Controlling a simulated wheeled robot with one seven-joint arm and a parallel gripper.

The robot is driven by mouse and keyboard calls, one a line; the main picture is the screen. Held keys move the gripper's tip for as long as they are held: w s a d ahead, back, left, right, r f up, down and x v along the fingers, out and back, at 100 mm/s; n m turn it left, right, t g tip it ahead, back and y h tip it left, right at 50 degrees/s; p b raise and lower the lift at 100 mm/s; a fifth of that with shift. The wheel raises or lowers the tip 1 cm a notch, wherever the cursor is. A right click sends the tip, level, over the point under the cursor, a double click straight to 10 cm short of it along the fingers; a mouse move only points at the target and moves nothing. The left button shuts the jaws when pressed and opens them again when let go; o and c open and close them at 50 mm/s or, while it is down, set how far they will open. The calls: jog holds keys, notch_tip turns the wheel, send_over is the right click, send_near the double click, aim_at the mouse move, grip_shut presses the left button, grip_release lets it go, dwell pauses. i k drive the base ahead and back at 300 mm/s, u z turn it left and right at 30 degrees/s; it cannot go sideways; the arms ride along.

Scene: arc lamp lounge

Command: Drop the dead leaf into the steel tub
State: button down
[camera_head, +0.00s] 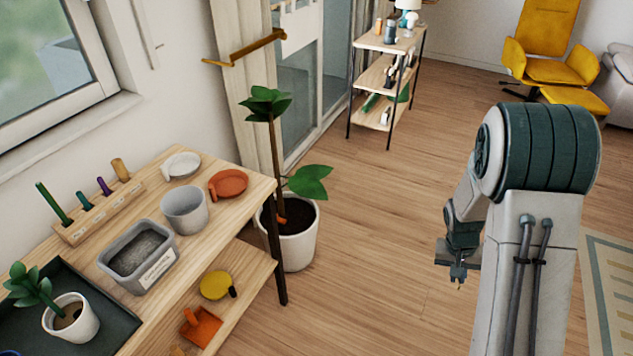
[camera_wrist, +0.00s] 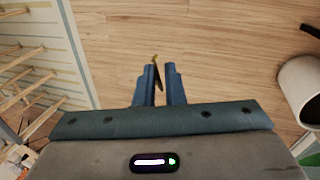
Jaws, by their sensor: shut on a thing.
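My gripper (camera_head: 458,272) hangs over bare floor, well to the right of the bench. In the wrist view its two blue fingers (camera_wrist: 160,84) are shut on a thin brown, yellow-tipped piece, the dead leaf (camera_wrist: 155,59). Only a tiny orange-brown tip of the leaf (camera_head: 459,286) shows below the gripper in the head view. The steel tub (camera_head: 184,209), a round grey vessel, stands upright on the bench top, far left of my gripper. Its inside looks empty, though the bottom is partly hidden.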

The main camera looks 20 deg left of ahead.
aim_at(195, 227)
jog(key=z, duration=0.35)
jog(key=i, duration=1.7)
jog(key=u, duration=2.25)
